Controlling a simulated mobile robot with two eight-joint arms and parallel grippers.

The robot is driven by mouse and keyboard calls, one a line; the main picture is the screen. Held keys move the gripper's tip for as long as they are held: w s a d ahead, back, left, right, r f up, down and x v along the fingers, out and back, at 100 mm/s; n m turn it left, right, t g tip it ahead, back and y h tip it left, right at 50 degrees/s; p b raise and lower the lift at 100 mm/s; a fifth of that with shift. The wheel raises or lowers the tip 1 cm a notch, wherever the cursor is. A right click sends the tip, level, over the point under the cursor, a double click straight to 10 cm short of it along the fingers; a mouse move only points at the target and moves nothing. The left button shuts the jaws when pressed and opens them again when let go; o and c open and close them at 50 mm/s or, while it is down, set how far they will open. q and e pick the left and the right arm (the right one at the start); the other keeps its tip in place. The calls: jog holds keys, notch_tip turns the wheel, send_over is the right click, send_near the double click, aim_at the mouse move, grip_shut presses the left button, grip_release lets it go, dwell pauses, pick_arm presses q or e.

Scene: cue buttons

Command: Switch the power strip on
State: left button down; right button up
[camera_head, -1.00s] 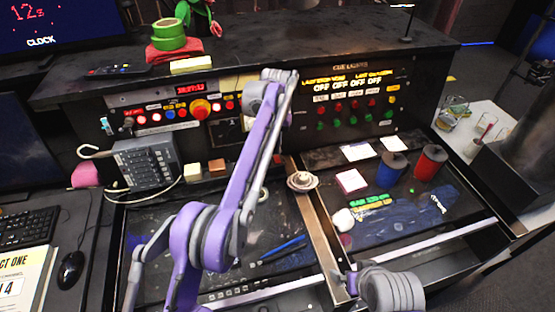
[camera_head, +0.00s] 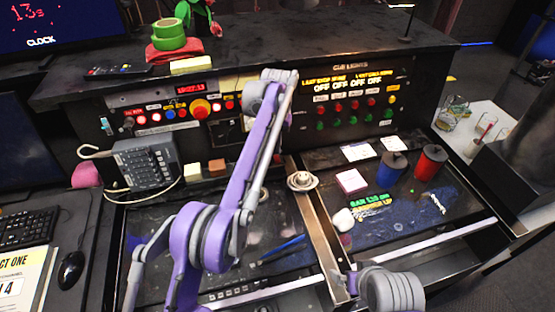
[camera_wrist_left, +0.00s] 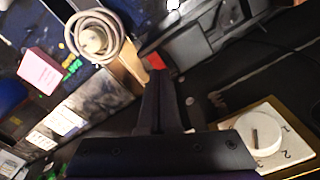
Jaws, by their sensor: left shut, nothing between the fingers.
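My left gripper (camera_wrist_left: 158,85) is shut and empty in the left wrist view, its fingers side by side. A small red patch (camera_wrist_left: 155,61) shows just beyond the fingertips. It is at the end of a dark grey block (camera_wrist_left: 195,35). I cannot tell for sure that this block is the power strip, or whether the fingers touch it. In the head view my purple left arm covers this area and the fingertips are hidden.
A white dial (camera_wrist_left: 262,137) is close beside the left fingers. A coiled disc (camera_head: 302,181) sits on the middle divider, with a pink note pad (camera_head: 351,181) to its right. A grey button box (camera_head: 147,166) and its cable are left of my arm. A lit panel (camera_head: 347,98) stands behind.

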aim_at(277, 158)
pick_arm(q)
jog(key=shift+f+b, duration=0.35)
jog(key=shift+f, duration=0.8)
pick_arm(e)
jog(key=shift+s+f, duration=0.2)
jog(key=shift+f, duration=0.3)
pick_arm(q)
jog(key=shift+r+p, duration=1.7)
jog(key=shift+r, duration=1.9)
pick_arm(e)
jog(key=shift+w+r, duration=0.35)
jog(key=shift+r, duration=0.5)
jog(key=shift+w+r, duration=0.4)
jog(key=shift+r, duration=0.4)
jog(key=shift+w+r, duration=0.35)
jog(key=shift+r, duration=0.5)
pick_arm(q)
jog(key=shift+f, duration=0.1)
